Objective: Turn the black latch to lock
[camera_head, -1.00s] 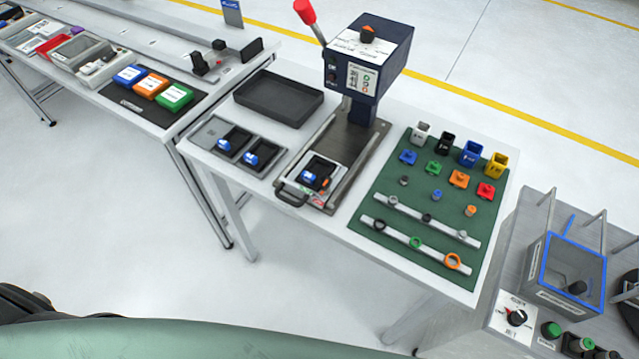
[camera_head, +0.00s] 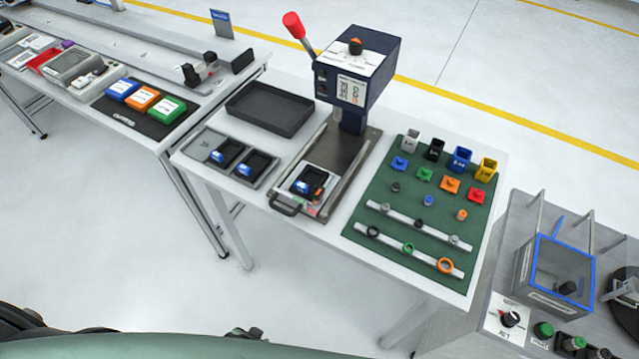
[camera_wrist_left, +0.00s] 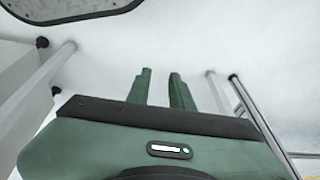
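Two black turning parts show in the head view, and I cannot tell for certain which is the latch. One is a black knob (camera_head: 510,319) on a white labelled plate at the lower right. The other is a small black piece (camera_head: 568,288) on the blue-framed clear box (camera_head: 562,262). My left gripper (camera_wrist_left: 160,72) shows only in the left wrist view. Its two green fingers are apart with nothing between them, over bare pale floor, away from both black parts. My right gripper is not in view.
A white table (camera_head: 340,237) holds a lever press (camera_head: 358,65), a black tray (camera_head: 270,109) and a green mat (camera_head: 385,218) with small coloured parts. A green button (camera_head: 543,330) sits beside the black knob. Open floor lies in front of the table.

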